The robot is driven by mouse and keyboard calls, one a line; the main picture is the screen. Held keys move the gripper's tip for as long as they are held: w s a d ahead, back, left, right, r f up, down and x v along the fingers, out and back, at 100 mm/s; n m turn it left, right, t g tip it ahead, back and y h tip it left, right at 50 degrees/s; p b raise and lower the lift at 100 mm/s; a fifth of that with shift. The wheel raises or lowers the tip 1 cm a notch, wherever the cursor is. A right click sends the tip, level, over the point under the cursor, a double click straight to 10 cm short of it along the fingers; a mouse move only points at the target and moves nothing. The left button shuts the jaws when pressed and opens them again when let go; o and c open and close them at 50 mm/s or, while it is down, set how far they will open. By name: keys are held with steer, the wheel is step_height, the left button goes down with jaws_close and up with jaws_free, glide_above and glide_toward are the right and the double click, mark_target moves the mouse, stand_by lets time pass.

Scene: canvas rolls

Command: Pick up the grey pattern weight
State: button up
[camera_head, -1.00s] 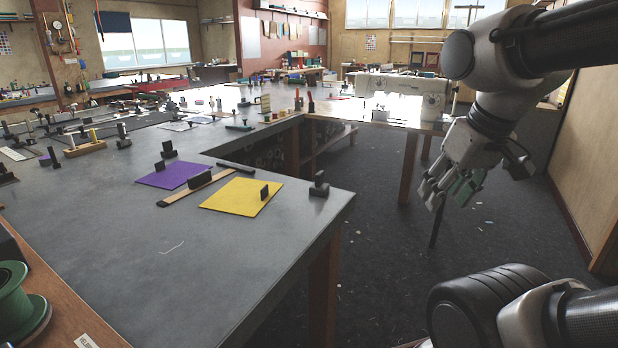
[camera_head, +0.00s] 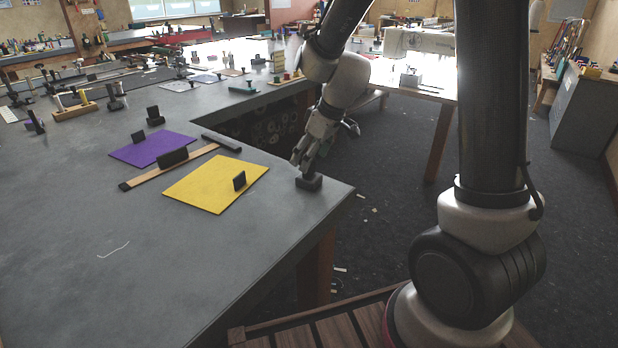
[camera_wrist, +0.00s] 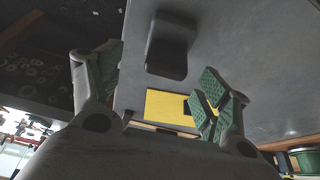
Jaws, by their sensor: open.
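The grey pattern weight (camera_head: 309,183) is a small dark block with an upright knob, on the table (camera_head: 150,280) near its right corner. My gripper (camera_head: 309,163) is just above it, partly covering its knob in the head view. In the wrist view the weight (camera_wrist: 167,60) appears as a dark rounded block ahead of the gap between my green-padded fingers (camera_wrist: 160,75). The fingers are spread apart and nothing is held between them. I cannot tell whether a finger touches the knob.
A yellow sheet (camera_head: 205,190) with a dark weight (camera_head: 239,181) lies left of my gripper. A purple sheet (camera_head: 165,143) and a wooden strip (camera_head: 142,179) lie beyond it. The table's right edge is close.

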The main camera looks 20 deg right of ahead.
steer(key=x, duration=0.5)
steer(key=shift+s+f, duration=0.2)
steer(key=shift+f, duration=0.2)
steer(key=shift+c, duration=0.2)
jaws_close()
